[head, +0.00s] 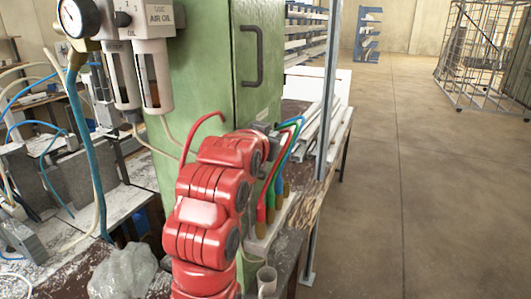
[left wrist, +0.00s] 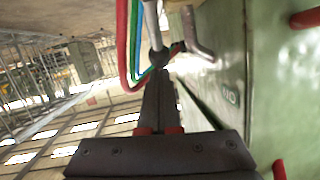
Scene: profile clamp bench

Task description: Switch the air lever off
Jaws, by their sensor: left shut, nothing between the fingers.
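My red left arm rises in the middle of the head view, and its dark gripper (head: 266,129) is at the front edge of the green cabinet (head: 205,90). In the left wrist view the gripper (left wrist: 158,76) is shut and empty. Its fingertips are close to a dark rounded piece (left wrist: 158,57) at the end of a pale rod; I cannot tell if they touch it. I cannot surely make out the air lever in either view. The air unit with its gauge (head: 78,17), black knob (head: 122,19) and clear bowls (head: 153,75) hangs at upper left. My right gripper is not in view.
Red, green and blue hoses (head: 273,185) hang just right of the gripper. The cabinet's door handle (head: 258,58) is above it. A metal post (head: 327,90) stands to the right. The floor (head: 430,180) at right is clear.

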